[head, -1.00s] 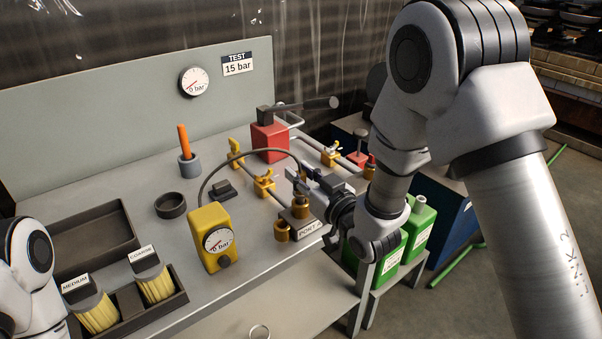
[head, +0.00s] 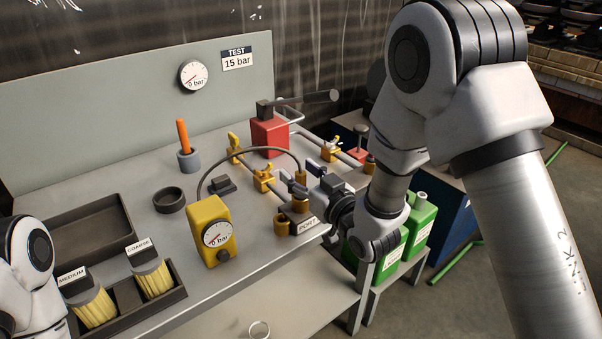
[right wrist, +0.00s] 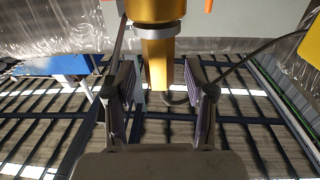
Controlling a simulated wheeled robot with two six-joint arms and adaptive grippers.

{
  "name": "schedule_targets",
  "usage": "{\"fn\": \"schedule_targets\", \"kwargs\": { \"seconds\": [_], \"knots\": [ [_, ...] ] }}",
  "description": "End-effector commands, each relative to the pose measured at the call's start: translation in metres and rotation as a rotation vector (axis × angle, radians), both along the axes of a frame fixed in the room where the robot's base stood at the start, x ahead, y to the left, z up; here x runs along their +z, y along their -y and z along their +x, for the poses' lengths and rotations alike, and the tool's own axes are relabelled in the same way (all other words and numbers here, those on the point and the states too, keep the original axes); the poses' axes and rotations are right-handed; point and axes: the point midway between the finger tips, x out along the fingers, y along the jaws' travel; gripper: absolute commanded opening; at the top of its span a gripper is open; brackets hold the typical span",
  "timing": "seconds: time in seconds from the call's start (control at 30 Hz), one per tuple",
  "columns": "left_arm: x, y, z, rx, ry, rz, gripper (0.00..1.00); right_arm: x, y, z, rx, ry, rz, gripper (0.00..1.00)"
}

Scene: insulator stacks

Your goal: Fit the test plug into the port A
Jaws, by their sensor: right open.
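The test plug (head: 300,179) is a slim brass piece standing upright, with the dark hose running from its top to the yellow gauge box (head: 210,232). It appears seated on the wider brass port (head: 300,204) behind the PORT label (head: 307,227), whose letter is hidden. In the right wrist view, the plug's hexagonal brass body (right wrist: 157,62) meets a pale ring and the wide brass port (right wrist: 156,8). My right gripper (head: 322,177) is open beside the plug. Its two fingers (right wrist: 160,105) flank the plug with gaps on both sides. My left gripper is out of view.
A second brass port (head: 282,224) stands just left of the plugged one. Yellow valves (head: 264,181), a red pump (head: 269,135) and pipes lie behind. A black ring (head: 169,200) and brush tray (head: 180,295) are left. The front bench edge is close.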

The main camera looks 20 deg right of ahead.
Motion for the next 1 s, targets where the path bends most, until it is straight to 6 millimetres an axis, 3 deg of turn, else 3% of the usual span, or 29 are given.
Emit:
{"fn": "schedule_targets", "kwargs": {
  "seconds": [0.17,0.4,0.5,1.0],
  "knots": [
    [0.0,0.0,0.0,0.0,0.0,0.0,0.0,-0.001,0.005,-0.014,-0.001,-0.002,0.001,0.54],
    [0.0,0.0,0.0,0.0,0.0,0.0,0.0,-0.001,0.019,-0.06,-0.002,-0.003,0.003,0.54],
    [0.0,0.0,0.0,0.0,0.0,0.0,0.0,0.0,0.021,-0.07,0.0,0.0,0.001,0.54],
    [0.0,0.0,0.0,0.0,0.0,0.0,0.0,0.0,0.022,-0.072,0.0,0.0,0.0,0.54]
  ]
}}
